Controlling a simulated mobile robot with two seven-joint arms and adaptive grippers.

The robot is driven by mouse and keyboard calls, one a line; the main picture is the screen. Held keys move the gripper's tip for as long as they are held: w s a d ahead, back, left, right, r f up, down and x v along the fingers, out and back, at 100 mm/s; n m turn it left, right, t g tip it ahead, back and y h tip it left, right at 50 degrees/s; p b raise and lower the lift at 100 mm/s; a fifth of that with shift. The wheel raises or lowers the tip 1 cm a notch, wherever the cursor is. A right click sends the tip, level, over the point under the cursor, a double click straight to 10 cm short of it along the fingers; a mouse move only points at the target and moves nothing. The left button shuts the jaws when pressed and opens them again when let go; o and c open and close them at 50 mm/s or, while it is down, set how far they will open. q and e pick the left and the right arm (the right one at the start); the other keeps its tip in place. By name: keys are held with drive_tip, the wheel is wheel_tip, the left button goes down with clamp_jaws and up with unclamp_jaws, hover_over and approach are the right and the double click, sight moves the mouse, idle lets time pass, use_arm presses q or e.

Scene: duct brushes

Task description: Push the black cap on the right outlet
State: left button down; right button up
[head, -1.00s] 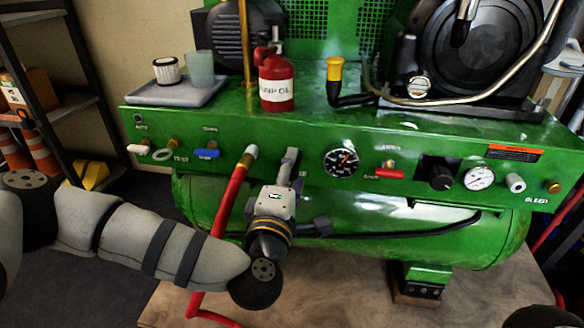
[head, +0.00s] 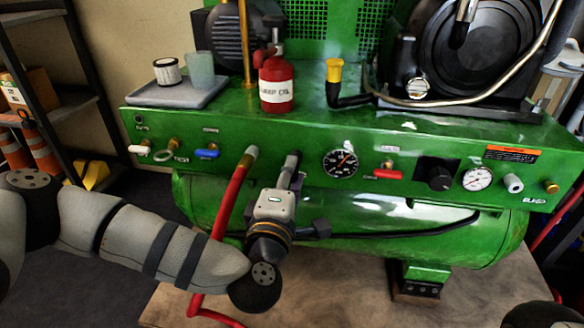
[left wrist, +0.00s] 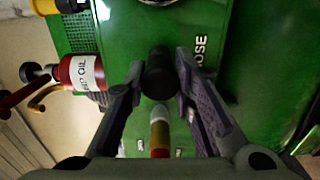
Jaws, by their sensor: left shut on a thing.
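The black cap (left wrist: 158,73) is between the two fingers of my left gripper (left wrist: 160,75) in the left wrist view. The gripper is shut on it. In the head view the left gripper (head: 291,165) is at the front of the green panel, just right of the red hose (head: 231,197). My right gripper is not in view.
A pressure gauge (head: 341,163) is close right of the left gripper. A red oil bottle (head: 276,84) and a grey tray (head: 178,95) stand on the ledge above.

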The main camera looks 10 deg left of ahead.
use_arm(q)
drive_tip(key=s+p, duration=0.2)
drive_tip(key=s, duration=0.3)
drive_tip(key=shift+s+a+p, duration=0.1)
drive_tip(key=shift+s+p, duration=0.2)
drive_tip(key=shift+p, duration=0.1)
idle(0.5)
idle(0.4)
